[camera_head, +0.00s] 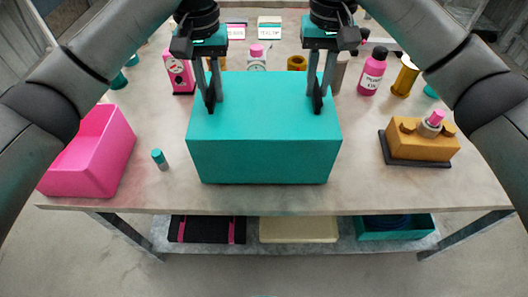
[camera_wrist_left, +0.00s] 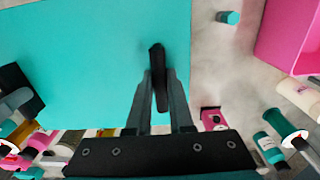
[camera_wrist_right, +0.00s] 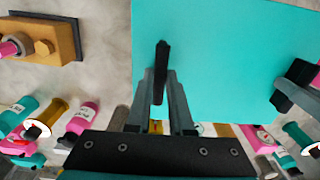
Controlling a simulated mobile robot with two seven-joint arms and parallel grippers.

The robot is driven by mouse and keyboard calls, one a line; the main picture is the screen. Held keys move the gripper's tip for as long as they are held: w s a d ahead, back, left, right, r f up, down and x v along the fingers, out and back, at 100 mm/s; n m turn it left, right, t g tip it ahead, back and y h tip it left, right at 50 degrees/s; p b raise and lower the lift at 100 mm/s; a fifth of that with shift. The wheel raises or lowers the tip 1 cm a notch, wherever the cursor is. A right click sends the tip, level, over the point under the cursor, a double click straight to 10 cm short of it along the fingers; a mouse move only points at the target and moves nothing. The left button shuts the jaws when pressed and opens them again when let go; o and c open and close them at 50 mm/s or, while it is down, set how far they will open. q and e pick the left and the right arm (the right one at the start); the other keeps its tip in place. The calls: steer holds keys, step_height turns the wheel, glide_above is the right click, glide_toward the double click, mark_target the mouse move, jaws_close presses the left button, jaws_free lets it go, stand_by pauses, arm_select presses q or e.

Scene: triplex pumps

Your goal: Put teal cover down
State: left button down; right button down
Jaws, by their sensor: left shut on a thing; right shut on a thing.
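The teal cover (camera_head: 263,140) is a large box-shaped piece at the middle of the table in the head view, level and near the front edge. My left gripper (camera_head: 213,98) is shut on a black handle at the left of its top. My right gripper (camera_head: 318,98) is shut on the other black handle at the right. The cover also shows in the left wrist view (camera_wrist_left: 90,60) and the right wrist view (camera_wrist_right: 215,65). Whether its bottom touches the table cannot be told. What lies under it is hidden.
A pink bin (camera_head: 92,160) stands at the left, with a small teal-capped piece (camera_head: 160,160) beside it. An ochre pump block (camera_head: 422,143) on a dark plate stands at the right. A pink bottle (camera_head: 372,72) and several other items stand behind. The table's front edge (camera_head: 270,205) is close to the cover.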

arm_select(q)
steer(key=shift+f+b, duration=0.45)
steer(key=shift+f, duration=0.15)
arm_select(e)
steer(key=shift+f, duration=0.55)
arm_select(q)
steer(key=c, duration=0.8)
jaws_free()
arm_select(e)
steer(key=c, duration=0.8)
jaws_free()
arm_select(q)
step_height(320, 180, up, 12)
arm_select(e)
step_height(320, 180, up, 12)
